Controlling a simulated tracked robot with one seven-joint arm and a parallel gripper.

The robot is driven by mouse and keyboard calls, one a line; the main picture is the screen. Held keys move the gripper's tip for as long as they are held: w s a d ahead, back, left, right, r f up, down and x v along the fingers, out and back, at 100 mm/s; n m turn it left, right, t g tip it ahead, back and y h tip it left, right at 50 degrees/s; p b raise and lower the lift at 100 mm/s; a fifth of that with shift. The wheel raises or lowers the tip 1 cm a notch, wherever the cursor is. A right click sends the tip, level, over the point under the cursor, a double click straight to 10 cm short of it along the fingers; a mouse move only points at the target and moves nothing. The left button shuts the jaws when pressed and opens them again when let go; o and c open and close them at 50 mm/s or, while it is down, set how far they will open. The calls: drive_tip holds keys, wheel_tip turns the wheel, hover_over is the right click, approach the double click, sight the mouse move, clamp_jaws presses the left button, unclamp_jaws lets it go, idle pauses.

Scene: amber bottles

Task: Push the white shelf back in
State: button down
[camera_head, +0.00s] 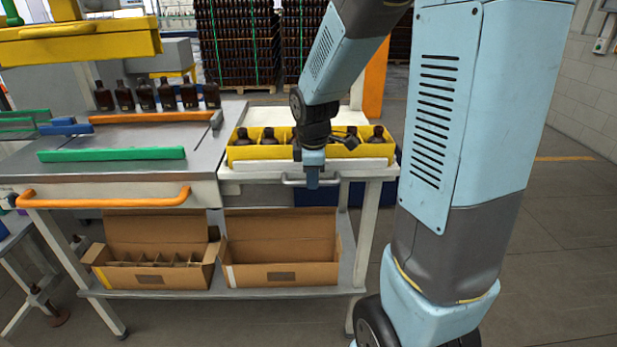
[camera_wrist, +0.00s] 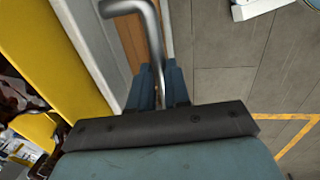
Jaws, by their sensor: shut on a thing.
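The white shelf (camera_head: 240,175) is at the right end of the grey worktable in the head view, with a yellow crate (camera_head: 262,153) of dark bottles on it. A grey metal handle (camera_head: 292,182) runs along the shelf's front. My gripper (camera_head: 312,180) points down at the handle's middle, in front of the crate. In the wrist view the bent handle (camera_wrist: 148,22) passes between the two blue fingers of my gripper (camera_wrist: 158,82), which is shut on it. The fingers hide part of the handle.
Two open cardboard boxes (camera_head: 150,222) (camera_head: 282,221) sit on the lower shelf. A row of amber bottles (camera_head: 145,96) stands on the grey worktable (camera_head: 120,135), with an orange bar (camera_head: 105,198) along its front. Floor is clear to the right.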

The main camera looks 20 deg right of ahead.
drive_tip(key=w, duration=0.2)
drive_tip(key=w+d, duration=0.1)
drive_tip(key=w, duration=0.2)
drive_tip(key=shift+w+d, duration=0.35)
drive_tip(key=shift+w+d+r, duration=0.15)
drive_tip(key=shift+w+r, duration=0.1)
drive_tip(key=c, duration=1.1)
unclamp_jaws()
drive_tip(key=shift+w+f, duration=0.1)
drive_tip(key=shift+f, duration=0.05)
drive_tip(key=shift+s+r, duration=0.2)
drive_tip(key=shift+r, duration=0.3)
wheel_tip(320, 180, up, 12)
drive_tip(key=s, duration=0.2)
drive_tip(key=shift+a+r, duration=0.2)
drive_tip(key=shift+a, duration=0.2)
drive_tip(key=shift+s, duration=0.1)
